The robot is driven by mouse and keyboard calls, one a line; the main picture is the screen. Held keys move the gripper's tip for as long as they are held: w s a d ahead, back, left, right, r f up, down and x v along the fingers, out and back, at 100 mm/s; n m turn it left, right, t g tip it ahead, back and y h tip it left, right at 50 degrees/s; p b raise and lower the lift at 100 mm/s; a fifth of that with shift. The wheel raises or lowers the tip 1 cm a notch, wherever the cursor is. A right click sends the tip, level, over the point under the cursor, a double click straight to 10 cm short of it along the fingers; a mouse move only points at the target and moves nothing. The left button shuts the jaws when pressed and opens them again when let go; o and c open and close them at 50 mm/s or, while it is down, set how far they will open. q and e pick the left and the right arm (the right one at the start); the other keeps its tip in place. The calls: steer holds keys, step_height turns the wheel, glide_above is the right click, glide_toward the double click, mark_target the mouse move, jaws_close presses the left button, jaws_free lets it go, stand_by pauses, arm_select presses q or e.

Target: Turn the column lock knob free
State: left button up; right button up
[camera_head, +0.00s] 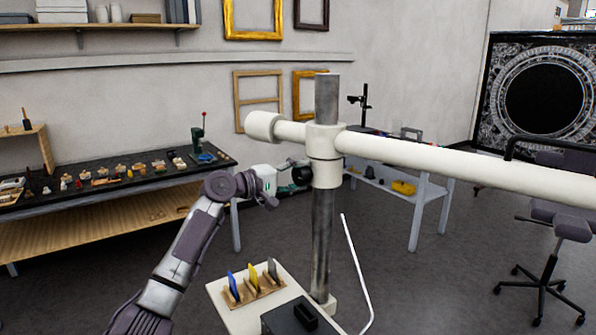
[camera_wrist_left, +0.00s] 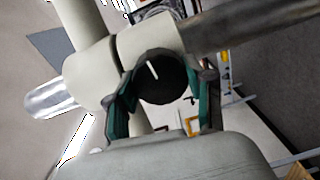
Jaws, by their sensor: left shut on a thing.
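The column lock knob (camera_wrist_left: 163,82) is black and round with a white line on its face, in the middle of the left wrist view. In the head view the dark knob (camera_head: 302,175) sits at the left side of the cream collar (camera_head: 325,157) on the steel column (camera_head: 322,235). My left gripper (camera_head: 293,172) reaches it from the left. In the left wrist view its green-lined fingers (camera_wrist_left: 163,90) stand on both sides of the knob, shut on it. The white line points up and slightly left there. My right gripper is not in view.
A long cream boom (camera_head: 450,168) runs from the collar to the right. Below stands a small cream tray (camera_head: 217,289) with coloured tools and a black box (camera_head: 290,318). A workbench (camera_head: 110,180) is at the left, a chair (camera_head: 560,200) at the right.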

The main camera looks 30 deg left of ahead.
arm_select(q)
steer(key=shift+r+n, duration=0.1)
steer(key=shift+n, duration=0.3)
steer(key=o, duration=1.2)
steer(key=shift+a, duration=0.1)
steer(key=shift+c, duration=0.2)
steer(key=v, duration=1.2)
